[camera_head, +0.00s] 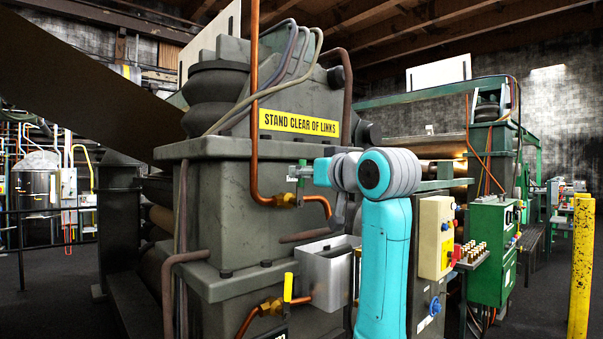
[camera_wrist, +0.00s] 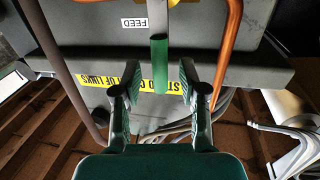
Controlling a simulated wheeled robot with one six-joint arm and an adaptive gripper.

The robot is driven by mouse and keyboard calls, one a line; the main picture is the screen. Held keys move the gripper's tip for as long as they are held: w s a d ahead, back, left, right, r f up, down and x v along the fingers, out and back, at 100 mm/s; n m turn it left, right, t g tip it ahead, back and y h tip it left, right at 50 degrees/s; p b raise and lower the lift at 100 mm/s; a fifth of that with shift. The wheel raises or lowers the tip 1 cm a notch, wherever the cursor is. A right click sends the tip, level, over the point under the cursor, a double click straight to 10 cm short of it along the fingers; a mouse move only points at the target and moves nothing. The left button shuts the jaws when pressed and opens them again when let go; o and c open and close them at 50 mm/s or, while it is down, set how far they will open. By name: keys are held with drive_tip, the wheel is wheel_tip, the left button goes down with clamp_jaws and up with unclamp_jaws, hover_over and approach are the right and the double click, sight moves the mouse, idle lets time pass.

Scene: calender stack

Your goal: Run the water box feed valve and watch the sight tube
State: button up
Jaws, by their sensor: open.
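The upper brass valve (camera_head: 287,200) sits on the copper pipe at the front of the grey machine housing. A green lever (camera_head: 302,163) stands upright above it. My gripper (camera_head: 294,173) is at that lever, below the yellow sign. In the wrist view the green lever (camera_wrist: 159,52) hangs between the two spread fingers of my gripper (camera_wrist: 160,74), with gaps on both sides. A white FEED label (camera_wrist: 133,22) is beside it. An open-topped metal box (camera_head: 322,272), probably the water box, is below my arm. I cannot clearly make out a sight tube.
A lower brass valve (camera_head: 271,306) has a yellow upright handle (camera_head: 288,287). A yellow sign (camera_head: 299,122) reads STAND CLEAR OF LINKS. A cream control box (camera_head: 436,238) and a green cabinet (camera_head: 491,240) stand right of my arm. A yellow post (camera_head: 581,258) is far right.

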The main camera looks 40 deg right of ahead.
drive_tip(key=shift+w+d, duration=0.15)
drive_tip(key=shift+w, duration=0.95)
clamp_jaws()
